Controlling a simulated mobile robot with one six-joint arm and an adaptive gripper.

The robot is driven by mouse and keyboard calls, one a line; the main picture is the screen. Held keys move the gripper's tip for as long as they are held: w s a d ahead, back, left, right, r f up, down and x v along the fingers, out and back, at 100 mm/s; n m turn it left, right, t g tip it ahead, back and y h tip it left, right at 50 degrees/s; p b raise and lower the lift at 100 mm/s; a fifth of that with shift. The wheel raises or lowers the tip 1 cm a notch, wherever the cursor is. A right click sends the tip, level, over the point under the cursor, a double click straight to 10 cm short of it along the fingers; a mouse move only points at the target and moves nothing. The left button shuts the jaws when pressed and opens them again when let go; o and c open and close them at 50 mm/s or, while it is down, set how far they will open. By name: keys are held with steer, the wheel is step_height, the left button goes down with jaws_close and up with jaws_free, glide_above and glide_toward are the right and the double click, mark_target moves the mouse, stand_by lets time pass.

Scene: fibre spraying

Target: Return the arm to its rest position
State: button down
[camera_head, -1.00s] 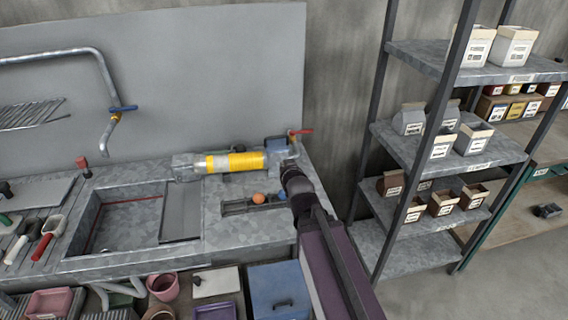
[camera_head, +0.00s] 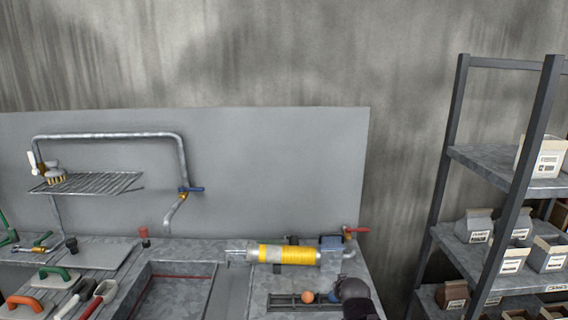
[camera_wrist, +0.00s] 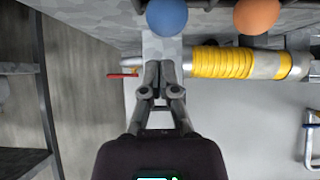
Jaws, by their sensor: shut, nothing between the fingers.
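My gripper (camera_wrist: 159,82) is shut and empty in the wrist view, its fingers together in front of the grey counter. In the head view only a dark part of my arm shows at the bottom edge, right of the orange ball (camera_head: 307,297); the fingers cannot be made out there. The yellow-wrapped cylinder (camera_head: 287,254) lies on the counter behind the arm. It also shows in the wrist view (camera_wrist: 225,63), to the right of my fingers and apart from them. A blue ball (camera_wrist: 166,17) and the orange ball (camera_wrist: 257,14) are at the top of the wrist view.
A metal shelf rack (camera_head: 486,258) with boxes stands at the right. A red-handled valve (camera_head: 355,230) is at the counter's right end. The sink (camera_head: 172,294), a bent pipe with a blue tap (camera_head: 190,189) and a wire rack (camera_head: 88,183) are left. Bare wall is above.

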steer(key=s+f+g, duration=0.1)
steer(key=s, duration=0.1)
steer(key=s+f+g+p, duration=0.1)
steer(key=s+g, duration=0.1)
steer(key=s+f+g, duration=0.1)
steer(key=s, duration=0.1)
steer(key=shift+s+g, duration=0.2)
steer(key=shift+g, duration=0.2)
steer(key=s+g+p, duration=0.1)
steer(key=s+g, duration=0.4)
steer(key=s, duration=0.3)
steer(key=shift+f+p, duration=0.15)
steer(key=shift+p, duration=0.25)
